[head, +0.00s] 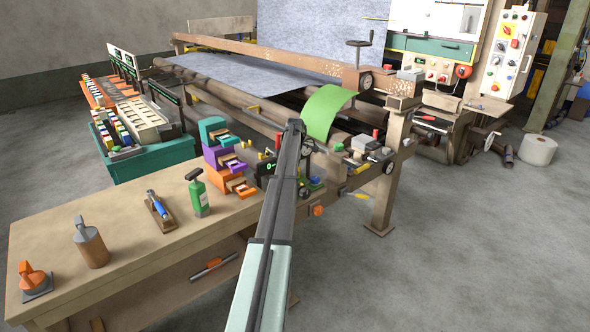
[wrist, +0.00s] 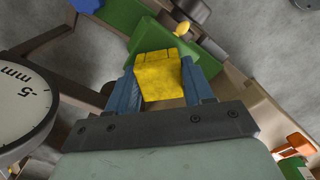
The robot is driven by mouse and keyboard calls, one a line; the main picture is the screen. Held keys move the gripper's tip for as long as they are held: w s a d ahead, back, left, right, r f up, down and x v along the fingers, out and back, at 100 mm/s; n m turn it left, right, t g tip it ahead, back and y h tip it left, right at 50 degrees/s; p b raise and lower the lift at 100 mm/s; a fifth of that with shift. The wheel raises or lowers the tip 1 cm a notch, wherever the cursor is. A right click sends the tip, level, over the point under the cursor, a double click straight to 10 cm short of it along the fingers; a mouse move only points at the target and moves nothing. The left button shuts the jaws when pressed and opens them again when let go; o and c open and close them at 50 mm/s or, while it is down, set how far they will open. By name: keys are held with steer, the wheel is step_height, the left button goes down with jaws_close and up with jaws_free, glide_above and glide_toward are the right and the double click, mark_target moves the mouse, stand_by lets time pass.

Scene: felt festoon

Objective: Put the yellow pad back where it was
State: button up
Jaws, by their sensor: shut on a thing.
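The yellow pad (wrist: 160,75) sits between the two blue fingers of my gripper (wrist: 162,84) in the wrist view. The gripper is shut on it, with a finger against each side. A green part (wrist: 152,38) lies just beyond the pad. I cannot tell whether the pad touches it. In the head view my arm reaches over the bench's right end toward the machine. It hides the gripper and pad there. The place where the pad was before cannot be made out.
A round dial (wrist: 22,105) marked "5 mm" is close at left in the wrist view. In the head view, stacked coloured drawers (head: 226,160), a green bottle (head: 197,192) and hand tools stand on the bench (head: 120,240). A green sheet (head: 328,110) hangs at the machine.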

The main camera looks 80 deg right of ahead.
steer(key=o, duration=1)
step_height(320, 180, up, 13)
steer(key=shift+r, duration=0.1)
stand_by(0.5)
